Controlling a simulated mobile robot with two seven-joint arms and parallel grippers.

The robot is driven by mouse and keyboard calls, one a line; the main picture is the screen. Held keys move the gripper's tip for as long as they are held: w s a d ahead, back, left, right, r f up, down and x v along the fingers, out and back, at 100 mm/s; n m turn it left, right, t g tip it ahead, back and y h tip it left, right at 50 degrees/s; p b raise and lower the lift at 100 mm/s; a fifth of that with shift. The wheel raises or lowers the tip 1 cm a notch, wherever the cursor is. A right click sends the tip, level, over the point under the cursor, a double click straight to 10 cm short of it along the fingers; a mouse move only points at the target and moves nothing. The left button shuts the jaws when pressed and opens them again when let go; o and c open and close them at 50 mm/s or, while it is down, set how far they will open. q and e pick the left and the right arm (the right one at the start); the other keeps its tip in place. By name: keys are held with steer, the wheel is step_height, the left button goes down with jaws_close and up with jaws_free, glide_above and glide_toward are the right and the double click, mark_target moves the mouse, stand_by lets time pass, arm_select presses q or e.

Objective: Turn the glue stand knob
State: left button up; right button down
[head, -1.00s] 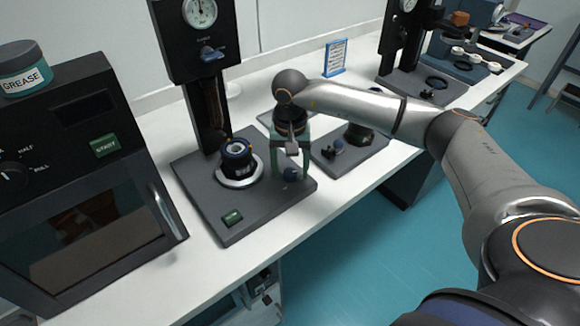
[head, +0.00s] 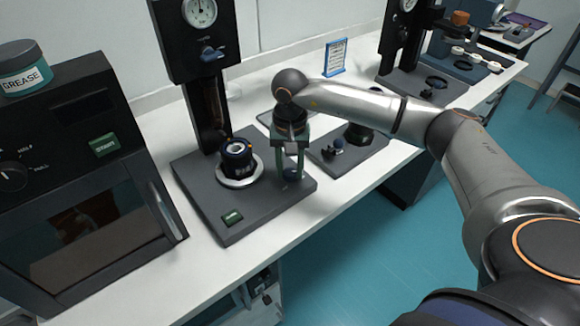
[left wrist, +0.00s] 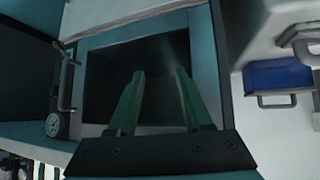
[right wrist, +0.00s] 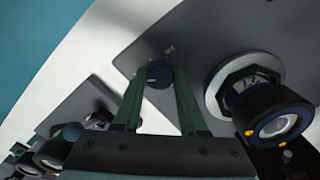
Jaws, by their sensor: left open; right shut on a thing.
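The glue stand is a black column with a round gauge (head: 200,12) on a dark base plate (head: 232,200). Its small dark blue knob (head: 292,175) sits near the right corner of that base and also shows in the right wrist view (right wrist: 158,76), with faint pale marks beside it. My right gripper (head: 291,168) reaches down from above with its green fingers on either side of the knob, shut on it. The fingers partly hide the knob in the head view. My left gripper (left wrist: 159,75) is open and empty in the left wrist view; it is outside the head view.
A lens-like black and blue part (head: 238,160) sits in a pale ring on the base, left of my right gripper. A dark oven-like box (head: 85,190) with a grease jar (head: 24,68) on top stands at the left. Another plate with small parts (head: 345,150) lies to the right.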

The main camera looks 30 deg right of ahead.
steer(key=m+b, duration=0.1)
steer(key=m, duration=0.4)
steer(key=shift+m, duration=0.3)
steer(key=m, duration=0.6)
steer(key=shift+b, duration=0.35)
steer(key=m, duration=0.5)
steer(key=shift+m, duration=0.4)
steer(key=m, duration=0.6)
steer(key=shift+c, duration=2.2)
jaws_free()
